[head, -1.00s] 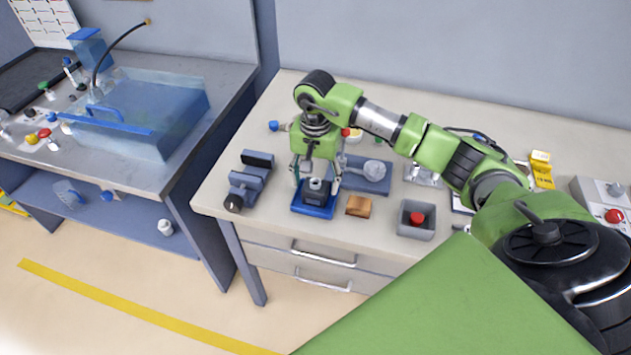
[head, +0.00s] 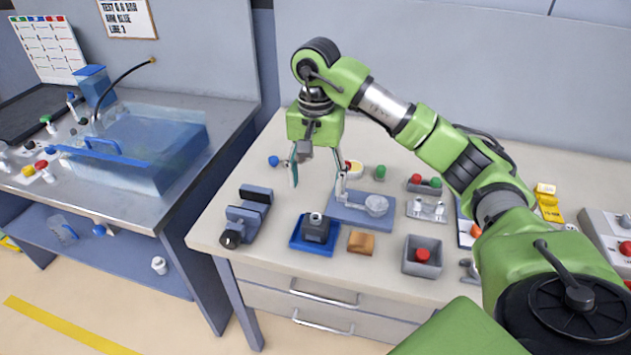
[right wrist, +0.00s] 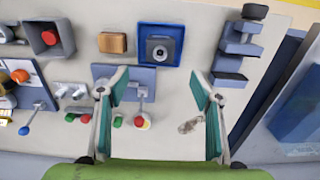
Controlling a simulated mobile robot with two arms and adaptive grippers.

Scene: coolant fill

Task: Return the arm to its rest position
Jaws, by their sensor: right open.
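My right arm reaches in from the right in the head view. Its gripper (head: 318,172) hangs above the beige workbench (head: 210,225), open and empty, its fingers apart. In the right wrist view the two green-padded fingers (right wrist: 160,100) are spread wide with nothing between the pads. Below and in front of the gripper, a dark grey block with a round top (head: 316,229) sits in a blue tray (head: 298,243). The block also shows in the right wrist view (right wrist: 160,50), beyond the fingertips. My left gripper is not in view.
A grey vise-like fixture (head: 246,213), a wooden block (head: 361,242) and a grey box with a red button (head: 408,266) stand along the bench front. A grey-blue plate with a lever (head: 350,216) lies behind. A transparent blue tank (head: 150,165) stands on the left bench.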

